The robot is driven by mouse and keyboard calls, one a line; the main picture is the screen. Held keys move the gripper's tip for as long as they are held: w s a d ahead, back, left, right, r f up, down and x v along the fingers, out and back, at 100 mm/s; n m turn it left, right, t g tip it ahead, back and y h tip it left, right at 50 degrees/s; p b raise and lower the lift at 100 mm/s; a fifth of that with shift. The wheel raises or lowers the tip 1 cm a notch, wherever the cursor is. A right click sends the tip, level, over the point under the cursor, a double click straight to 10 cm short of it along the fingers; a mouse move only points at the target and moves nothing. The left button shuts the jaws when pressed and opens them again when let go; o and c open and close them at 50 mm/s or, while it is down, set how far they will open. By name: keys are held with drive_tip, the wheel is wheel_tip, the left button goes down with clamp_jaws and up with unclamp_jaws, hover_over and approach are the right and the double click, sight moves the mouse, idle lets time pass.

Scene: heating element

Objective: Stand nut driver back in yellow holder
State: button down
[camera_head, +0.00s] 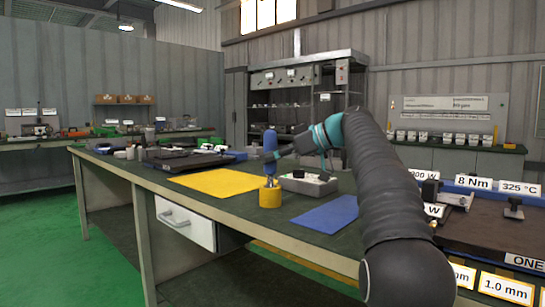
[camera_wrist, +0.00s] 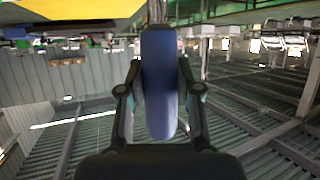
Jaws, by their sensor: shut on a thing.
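The nut driver has a blue handle (camera_head: 270,146) and stands upright over the worktable. My gripper (camera_head: 274,155) comes in from the right and is shut on the handle. In the wrist view, the blue handle (camera_wrist: 160,95) lies between the two fingers of my gripper (camera_wrist: 160,78), and a thin metal shaft shows at the top edge.
A yellow mat (camera_head: 215,182) lies left of the holder and a blue mat (camera_head: 326,215) lies to the right. A dark tray (camera_head: 185,160) lies farther left. Labelled equipment (camera_head: 480,215) fills the right end.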

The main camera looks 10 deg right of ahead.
sight(276, 166)
drive_tip(key=shift+f+b, duration=1.25)
drive_tip(key=shift+f, duration=0.25)
drive_tip(key=c, duration=0.7)
unclamp_jaws()
drive_tip(key=v, duration=0.7)
drive_tip(key=shift+s+d+r, duration=0.15)
drive_tip(key=shift+d, duration=0.05)
